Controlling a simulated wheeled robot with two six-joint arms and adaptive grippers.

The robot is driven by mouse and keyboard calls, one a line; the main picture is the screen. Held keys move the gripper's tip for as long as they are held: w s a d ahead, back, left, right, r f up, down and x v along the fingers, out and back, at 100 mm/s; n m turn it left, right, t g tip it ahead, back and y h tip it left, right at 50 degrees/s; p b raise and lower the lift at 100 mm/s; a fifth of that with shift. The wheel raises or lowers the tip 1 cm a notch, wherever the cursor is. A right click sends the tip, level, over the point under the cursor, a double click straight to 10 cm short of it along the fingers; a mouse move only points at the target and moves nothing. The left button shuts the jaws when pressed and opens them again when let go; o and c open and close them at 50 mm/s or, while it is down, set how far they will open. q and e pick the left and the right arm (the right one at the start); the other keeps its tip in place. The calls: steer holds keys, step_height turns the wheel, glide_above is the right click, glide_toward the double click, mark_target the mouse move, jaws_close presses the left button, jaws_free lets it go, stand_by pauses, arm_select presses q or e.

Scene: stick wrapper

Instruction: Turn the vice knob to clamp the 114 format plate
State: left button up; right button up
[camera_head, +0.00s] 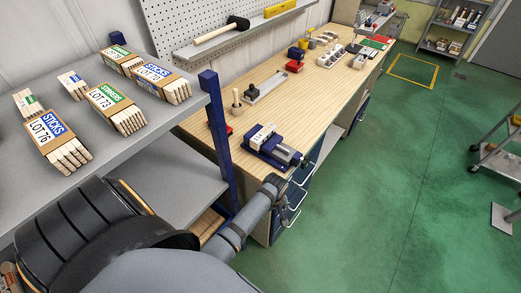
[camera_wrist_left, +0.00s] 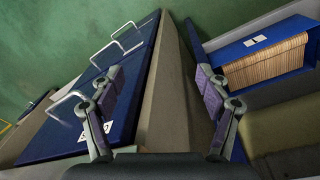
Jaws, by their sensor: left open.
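The blue vice (camera_head: 267,155) stands near the front edge of the wooden workbench, with a grey cylindrical part toward its right end. The vice knob (camera_head: 298,158) appears to be at that right end, small and hard to make out. My right gripper is not in view.
A grey shelf (camera_head: 150,75) with labelled stick bundles (camera_head: 48,135) and a blue post (camera_head: 217,130) stands left of the bench. Blue drawers (camera_wrist_left: 105,80) with handles and a blue box of sticks (camera_wrist_left: 265,62) show below.

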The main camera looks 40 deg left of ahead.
arm_select(q)
steer(key=s+a+f+m+b, duration=0.1)
steer(key=s+f+m+b, duration=0.2)
steer(key=f, duration=1.1)
steer(key=s, duration=0.3)
steer(key=shift+s+a+f+m, duration=0.15)
steer(key=shift+s+a+m, duration=0.05)
steer(key=shift+m, duration=0.1)
